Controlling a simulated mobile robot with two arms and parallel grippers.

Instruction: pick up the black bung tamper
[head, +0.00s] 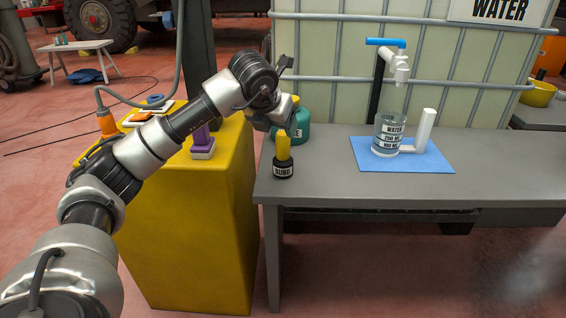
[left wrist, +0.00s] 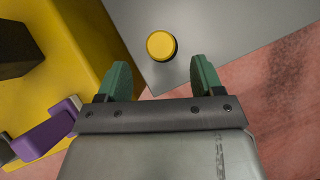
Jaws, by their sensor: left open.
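The black bung tamper (head: 283,169) stands upright near the left front corner of the grey table. It has a black base with a white "BUNG" label and a yellow handle on top. In the left wrist view the tamper (left wrist: 161,46) shows from above as a yellow disc with a dark edge. My left gripper (head: 282,118) is just above and behind the handle in the head view. In the left wrist view my left gripper (left wrist: 161,68) has its green fingers spread, with the tamper beyond the gap between their tips. Nothing is held. My right gripper is not in view.
A teal container (head: 299,127) stands close behind the tamper. A water beaker (head: 390,136) and a white upright piece (head: 425,130) are on a blue mat (head: 432,166) to the right. A yellow cabinet (head: 190,220) with a purple-handled tool (head: 202,143) adjoins the table's left. The table front between is clear.

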